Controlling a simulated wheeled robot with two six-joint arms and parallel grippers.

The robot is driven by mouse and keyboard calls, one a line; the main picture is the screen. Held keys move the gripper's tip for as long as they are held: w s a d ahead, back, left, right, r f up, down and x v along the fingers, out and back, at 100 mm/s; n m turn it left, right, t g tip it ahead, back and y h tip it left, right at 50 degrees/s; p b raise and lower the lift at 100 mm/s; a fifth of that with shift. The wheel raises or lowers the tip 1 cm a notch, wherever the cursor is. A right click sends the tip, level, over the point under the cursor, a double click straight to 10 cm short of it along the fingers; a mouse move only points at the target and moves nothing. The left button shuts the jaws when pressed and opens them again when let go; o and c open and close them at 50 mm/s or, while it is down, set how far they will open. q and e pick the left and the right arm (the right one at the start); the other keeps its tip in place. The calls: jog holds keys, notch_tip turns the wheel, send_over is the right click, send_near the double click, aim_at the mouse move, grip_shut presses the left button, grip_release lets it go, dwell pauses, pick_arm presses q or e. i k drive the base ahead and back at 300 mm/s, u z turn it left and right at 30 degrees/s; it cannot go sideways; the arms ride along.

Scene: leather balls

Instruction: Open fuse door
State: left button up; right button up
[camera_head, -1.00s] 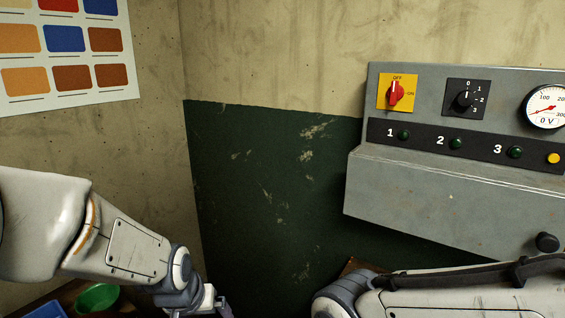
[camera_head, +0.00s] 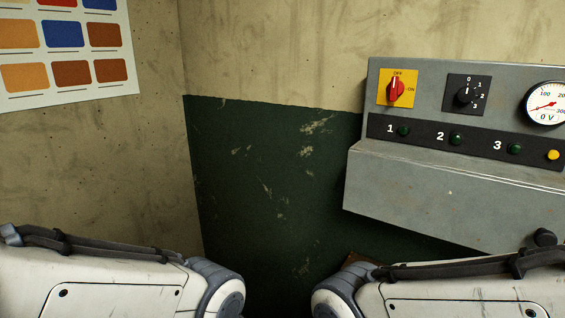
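A grey metal control box (camera_head: 440,185) is mounted on the wall at the right. Its sloping lower front is a plain grey panel with a black knob (camera_head: 545,237) near its lower right; I cannot tell whether this panel is the fuse door. It looks closed. Above it are a red rotary switch (camera_head: 396,89) on a yellow plate, pointing to OFF, and a black selector knob (camera_head: 464,95). My two forearms show at the bottom left and bottom right, below the box. Both grippers are out of the picture.
A black strip with green lamps (camera_head: 456,139) numbered 1, 2 and 3 and a yellow button (camera_head: 553,155) crosses the box. A voltage gauge (camera_head: 546,104) reads near 0. A colour chart (camera_head: 62,50) hangs on the left wall.

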aim_at(493, 217)
jog(key=z, duration=0.75)
jog(key=k, duration=0.75)
jog(key=u, duration=0.15)
